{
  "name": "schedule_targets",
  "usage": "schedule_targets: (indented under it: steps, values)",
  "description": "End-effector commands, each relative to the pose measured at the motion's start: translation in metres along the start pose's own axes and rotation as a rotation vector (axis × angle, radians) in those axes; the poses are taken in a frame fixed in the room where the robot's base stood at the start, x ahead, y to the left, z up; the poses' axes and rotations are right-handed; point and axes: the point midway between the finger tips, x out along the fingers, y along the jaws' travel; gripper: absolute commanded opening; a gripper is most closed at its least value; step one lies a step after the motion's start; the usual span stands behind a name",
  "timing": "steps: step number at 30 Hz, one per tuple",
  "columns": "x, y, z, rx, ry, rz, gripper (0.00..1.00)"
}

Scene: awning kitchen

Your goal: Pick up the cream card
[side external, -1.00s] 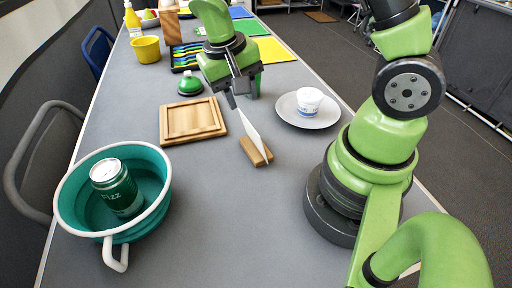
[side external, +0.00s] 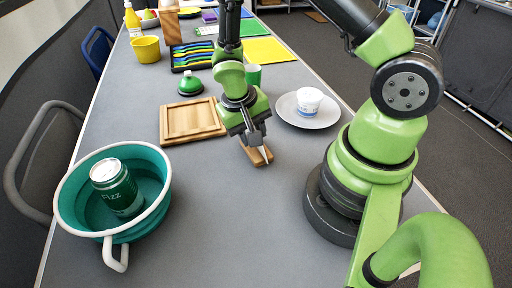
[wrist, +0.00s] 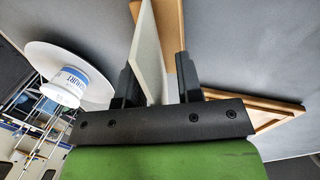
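The cream card (wrist: 149,52) stands on edge in a small wooden holder (side external: 257,158), seen edge-on in the wrist view. In the side view most of the card is hidden behind my gripper (side external: 256,142), and only a pale sliver shows near the fingertips. In the wrist view my gripper (wrist: 157,72) is open, with one finger on each side of the card. A gap shows between the card and the right finger; the left finger looks close to the card, and I cannot tell whether it touches. The holder (wrist: 168,20) shows behind the card.
A wooden tray (side external: 192,121) lies left of the holder. A plate (side external: 309,120) with a white cup (side external: 309,99) stands to the right. A teal colander (side external: 70,211) holding a green can (side external: 117,188) is at front left. The front middle table is clear.

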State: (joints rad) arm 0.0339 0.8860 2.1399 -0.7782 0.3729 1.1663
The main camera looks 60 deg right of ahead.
Motion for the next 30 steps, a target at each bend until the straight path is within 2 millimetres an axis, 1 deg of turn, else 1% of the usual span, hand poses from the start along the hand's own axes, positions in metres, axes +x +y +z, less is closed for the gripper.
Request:
schedule_targets:
  steps: [4,5,6,9,19,23,26,30]
  values:
    - [0.0,0.0,0.0,0.0,0.001,0.0,0.33]
    - [0.0,0.0,0.0,0.0,0.001,0.0,0.31]
    - [0.0,0.0,0.0,0.0,0.001,0.0,0.21]
    - [0.0,0.0,0.0,0.0,0.001,0.0,0.0]
    - [-0.001,0.0,0.0,0.0,0.001,0.0,0.0]
    - [-0.004,0.001,-0.001,0.0,0.002,0.001,0.0]
    - [-0.011,0.002,-0.001,0.001,0.005,0.0,0.0]
    - [-0.03,0.007,-0.001,0.003,0.005,-0.002,0.0]
